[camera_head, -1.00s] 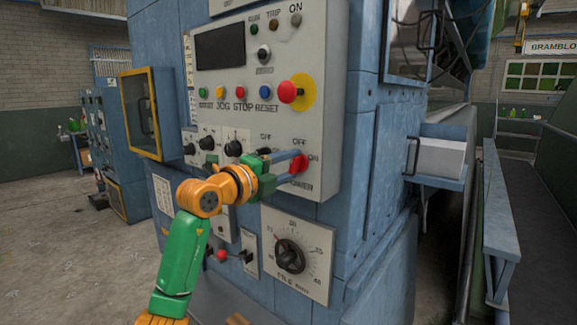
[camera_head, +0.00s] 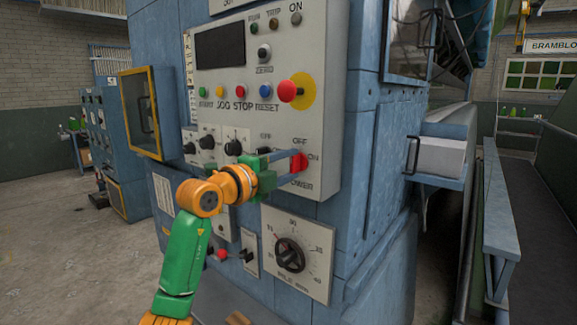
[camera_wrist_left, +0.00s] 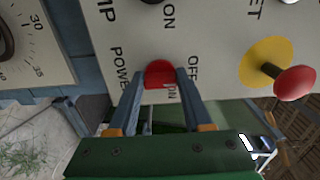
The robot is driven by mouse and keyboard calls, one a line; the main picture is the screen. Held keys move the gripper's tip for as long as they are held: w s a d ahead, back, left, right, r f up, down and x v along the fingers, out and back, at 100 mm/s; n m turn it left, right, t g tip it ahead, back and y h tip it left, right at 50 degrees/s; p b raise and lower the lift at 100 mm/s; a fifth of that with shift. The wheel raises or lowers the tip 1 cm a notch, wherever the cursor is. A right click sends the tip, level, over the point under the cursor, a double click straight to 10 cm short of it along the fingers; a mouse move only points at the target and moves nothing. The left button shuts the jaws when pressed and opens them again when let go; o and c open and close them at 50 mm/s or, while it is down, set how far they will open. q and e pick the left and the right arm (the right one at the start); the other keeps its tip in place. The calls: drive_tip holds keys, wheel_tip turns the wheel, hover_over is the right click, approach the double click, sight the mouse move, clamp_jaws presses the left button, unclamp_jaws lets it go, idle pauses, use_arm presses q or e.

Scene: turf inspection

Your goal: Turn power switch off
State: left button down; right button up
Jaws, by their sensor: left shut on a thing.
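The red power switch (camera_head: 298,162) is on the lower right of the grey control panel (camera_head: 318,100), among the labels OFF, ON and POWER. My left gripper (camera_head: 296,161) reaches it from the left, with its two blue-grey fingers shut on the switch. In the left wrist view the red switch (camera_wrist_left: 160,75) sits between the two fingertips (camera_wrist_left: 161,80), and the fingers hide part of it. The exact angle of the switch handle is hard to tell. My right gripper is not in view.
A red emergency knob (camera_head: 287,91) on a yellow disc stands out above the switch. Small dark knobs (camera_head: 233,147) lie to its left, and a large dial (camera_head: 289,255) is below. A grey box (camera_head: 440,157) juts out at the right. Open floor (camera_head: 60,250) lies at the left.

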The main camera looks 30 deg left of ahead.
use_arm(q)
drive_tip(key=shift+c, duration=1.6)
unclamp_jaws()
drive_tip(key=shift+s, duration=0.1)
drive_tip(key=s+b, duration=0.3)
drive_tip(key=s, duration=0.4)
drive_tip(key=shift+a, duration=0.35)
drive_tip(key=shift+w+f, duration=0.1)
